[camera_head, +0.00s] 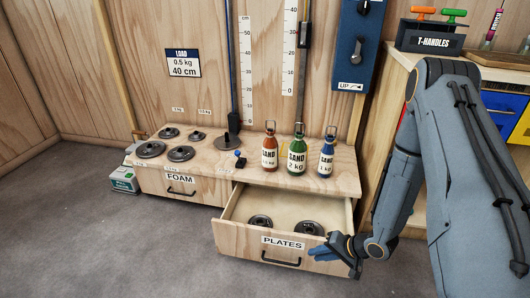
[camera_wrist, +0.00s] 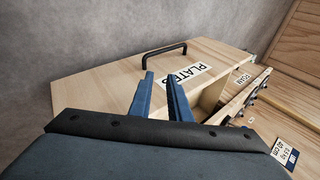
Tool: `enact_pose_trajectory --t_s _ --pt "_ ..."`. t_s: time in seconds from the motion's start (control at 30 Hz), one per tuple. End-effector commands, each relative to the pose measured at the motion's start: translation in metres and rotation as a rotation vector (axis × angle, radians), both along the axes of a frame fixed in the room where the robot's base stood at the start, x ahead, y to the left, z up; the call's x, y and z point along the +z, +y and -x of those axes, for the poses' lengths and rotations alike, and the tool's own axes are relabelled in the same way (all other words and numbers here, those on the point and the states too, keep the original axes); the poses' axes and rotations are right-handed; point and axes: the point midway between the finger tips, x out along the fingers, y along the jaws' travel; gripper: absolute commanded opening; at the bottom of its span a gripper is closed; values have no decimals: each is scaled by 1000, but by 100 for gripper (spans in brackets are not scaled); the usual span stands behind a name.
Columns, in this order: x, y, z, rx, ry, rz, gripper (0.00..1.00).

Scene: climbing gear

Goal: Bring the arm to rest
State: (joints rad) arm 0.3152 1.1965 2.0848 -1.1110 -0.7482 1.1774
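My gripper (camera_head: 318,252) is at the lower right of the head view, by the front of the open PLATES drawer (camera_head: 232,238). In the wrist view its two blue fingers (camera_wrist: 161,76) stand apart with nothing between them. The drawer's front (camera_wrist: 95,88) and black handle (camera_wrist: 164,47) lie beyond the fingertips. In the head view my arm reaches down from the right, and the fingers overlap the right end of the drawer front. I cannot tell whether they touch it.
The drawer holds two dark plates (camera_head: 260,221). Sand bottles, orange (camera_head: 269,155), green (camera_head: 297,158) and blue (camera_head: 327,157), stand on the bench top above it. Several dark discs lie at the left. A T-handle rack (camera_head: 430,38) stands at upper right. The floor in front is clear.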

Motion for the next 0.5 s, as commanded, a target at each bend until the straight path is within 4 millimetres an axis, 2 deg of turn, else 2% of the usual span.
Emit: enact_pose_trajectory --t_s 0.03,0.2,0.37,0.5 --pt "13 3 -15 32 -21 67 17" --pt "56 10 -46 119 -63 272 17" --pt "103 26 -60 193 -84 434 17" --pt "145 46 -58 257 -91 545 17"
